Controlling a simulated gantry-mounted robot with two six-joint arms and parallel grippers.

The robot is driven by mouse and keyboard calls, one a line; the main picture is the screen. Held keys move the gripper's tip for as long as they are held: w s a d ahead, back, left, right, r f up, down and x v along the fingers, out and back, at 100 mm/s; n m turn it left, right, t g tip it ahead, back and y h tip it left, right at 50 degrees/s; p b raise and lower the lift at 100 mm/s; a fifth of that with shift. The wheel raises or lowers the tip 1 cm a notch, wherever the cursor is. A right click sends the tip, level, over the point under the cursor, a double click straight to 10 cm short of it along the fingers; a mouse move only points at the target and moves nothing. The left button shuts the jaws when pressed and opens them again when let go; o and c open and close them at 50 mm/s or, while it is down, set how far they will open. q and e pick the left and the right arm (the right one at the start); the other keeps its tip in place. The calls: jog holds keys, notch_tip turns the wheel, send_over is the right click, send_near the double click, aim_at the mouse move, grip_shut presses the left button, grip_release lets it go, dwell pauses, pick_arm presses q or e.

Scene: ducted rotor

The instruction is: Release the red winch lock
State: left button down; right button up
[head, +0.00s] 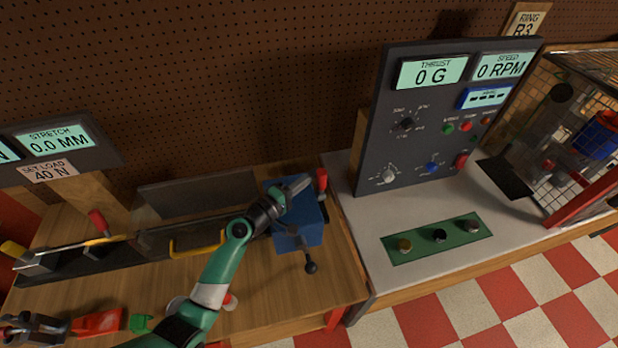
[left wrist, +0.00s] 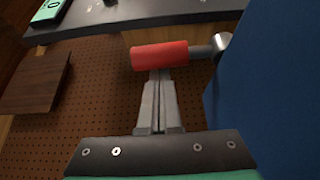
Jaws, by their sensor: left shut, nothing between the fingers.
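The red winch lock (head: 322,181) is a short red handle at the upper right of the blue winch box (head: 297,226). In the left wrist view the lock's red grip (left wrist: 160,55) lies crosswise on a grey metal shaft beside the blue housing (left wrist: 270,85). My left gripper (head: 304,182) is above the winch box with its fingers pointing at the lock. Its fingers are shut and empty in the left wrist view (left wrist: 159,75), with tips at the edge of the red grip; I cannot tell whether they touch. My right gripper is not in view.
A black-knobbed crank (head: 310,267) sticks out at the winch's front. A yellow handle (head: 197,246) stands left of my forearm. To the right are a grey bench with a dark control panel (head: 430,130) and a green plate (head: 437,239) with several knobs.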

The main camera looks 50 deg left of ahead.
aim_at(318, 181)
pick_arm(q)
jog(key=m+b, duration=0.1)
jog(key=b, duration=0.1)
jog(key=d+f+m+t+b, duration=0.1)
jog(key=b, duration=0.1)
jog(key=shift+s+d, duration=0.2)
jog(key=shift+s, duration=0.15)
jog(key=shift+s+d+r+p, duration=0.25)
jog(key=shift+d+r+p, duration=0.05)
jog(key=shift+d+r, duration=0.2)
jog(key=shift+s+d+f, duration=0.1)
jog(key=shift+s+d, duration=0.1)
